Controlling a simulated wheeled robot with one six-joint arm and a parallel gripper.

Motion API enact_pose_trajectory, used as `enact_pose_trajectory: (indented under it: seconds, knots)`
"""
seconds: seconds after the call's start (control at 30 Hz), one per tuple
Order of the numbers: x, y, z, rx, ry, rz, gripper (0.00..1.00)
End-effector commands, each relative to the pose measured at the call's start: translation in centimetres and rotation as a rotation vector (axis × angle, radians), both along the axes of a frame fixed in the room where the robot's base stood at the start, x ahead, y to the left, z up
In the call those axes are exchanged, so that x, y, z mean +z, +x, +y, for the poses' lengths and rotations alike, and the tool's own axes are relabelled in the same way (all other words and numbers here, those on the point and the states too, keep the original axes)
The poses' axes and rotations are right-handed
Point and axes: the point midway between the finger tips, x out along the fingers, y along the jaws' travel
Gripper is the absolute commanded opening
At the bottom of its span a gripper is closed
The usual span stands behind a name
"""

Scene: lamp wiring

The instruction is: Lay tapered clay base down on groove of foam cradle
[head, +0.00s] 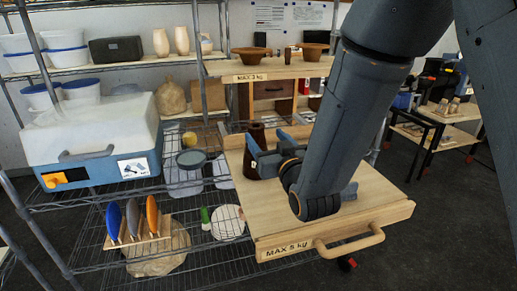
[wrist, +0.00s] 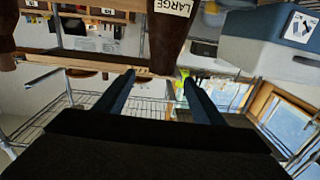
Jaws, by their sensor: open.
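A dark brown tapered clay base (head: 257,131) stands upright on the wooden cart's top board, partly hidden behind my gripper. In the wrist view a brown tapered piece with a LARGE label (wrist: 167,40) hangs in from the top edge, its narrow end close to the fingertips. My gripper (head: 268,146) is open, its blue fingers beside the clay base in the head view. The open fingers also show in the wrist view (wrist: 157,76). I cannot tell whether they touch the piece. I cannot make out the foam cradle or its groove in either view.
The cart's top board (head: 375,205) is largely bare at its front right, with a handle (head: 350,243) at the front. A wire rack at left holds a blue-and-white case (head: 95,140) and a rack of coloured tools (head: 133,220). Bowls (head: 250,54) stand on a shelf behind.

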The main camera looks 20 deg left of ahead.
Motion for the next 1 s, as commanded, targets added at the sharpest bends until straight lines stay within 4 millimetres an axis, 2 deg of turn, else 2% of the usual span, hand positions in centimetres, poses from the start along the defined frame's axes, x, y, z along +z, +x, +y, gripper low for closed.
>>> enact_pose_trajectory:
  seconds: [0.37,0.63,0.8,1.0]
  knots:
    - [0.0,2.1,2.6,0.013,0.0,0.0,0.62]
    - [0.0,4.9,4.7,0.011,0.001,-0.001,0.62]
    - [-0.1,5.8,5.2,0.009,0.001,-0.001,0.62]
    - [-0.1,5.9,5.1,0.008,0.0,0.0,0.62]
